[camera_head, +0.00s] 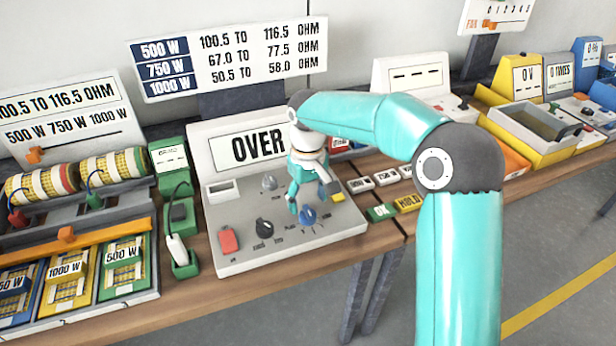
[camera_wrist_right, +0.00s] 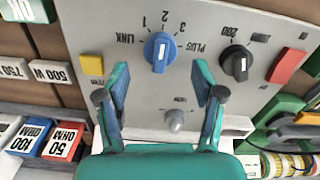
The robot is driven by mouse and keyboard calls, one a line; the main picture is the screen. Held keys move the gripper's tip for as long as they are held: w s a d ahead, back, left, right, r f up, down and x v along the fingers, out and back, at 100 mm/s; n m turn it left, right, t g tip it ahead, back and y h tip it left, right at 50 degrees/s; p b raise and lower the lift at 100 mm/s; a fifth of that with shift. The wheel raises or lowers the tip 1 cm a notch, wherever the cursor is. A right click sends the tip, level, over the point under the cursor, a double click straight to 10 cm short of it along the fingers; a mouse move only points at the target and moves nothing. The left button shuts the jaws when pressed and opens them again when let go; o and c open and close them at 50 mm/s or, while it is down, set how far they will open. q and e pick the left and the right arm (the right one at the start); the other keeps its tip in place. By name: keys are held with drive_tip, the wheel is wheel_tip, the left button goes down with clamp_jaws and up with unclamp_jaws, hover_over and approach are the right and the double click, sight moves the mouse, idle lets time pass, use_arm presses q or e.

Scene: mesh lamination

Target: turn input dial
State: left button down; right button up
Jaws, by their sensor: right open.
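The blue dial (camera_head: 308,215) is on the sloping grey panel of the meter (camera_head: 340,222) whose display reads OVER. My right gripper (camera_head: 311,198) is above the panel beside this dial. In the wrist view its two fingers (camera_wrist_right: 162,82) are spread apart, with the dial just beyond the gap between the tips. The gripper is empty. My left gripper is not seen.
A black dial (camera_wrist_right: 238,62), a red button (camera_wrist_right: 287,66), a grey knob (camera_wrist_right: 177,120) and a yellow square (camera_wrist_right: 92,65) share the panel. Green OK (camera_head: 381,212) and yellow HOLD (camera_head: 408,203) blocks lie at its right. A probe in a green holder (camera_head: 185,262) stands at its left.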

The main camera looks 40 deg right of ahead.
sight(308, 210)
wheel_tip(308, 210, up, 8)
drive_tip(key=shift+f, duration=0.2)
idle(0.5)
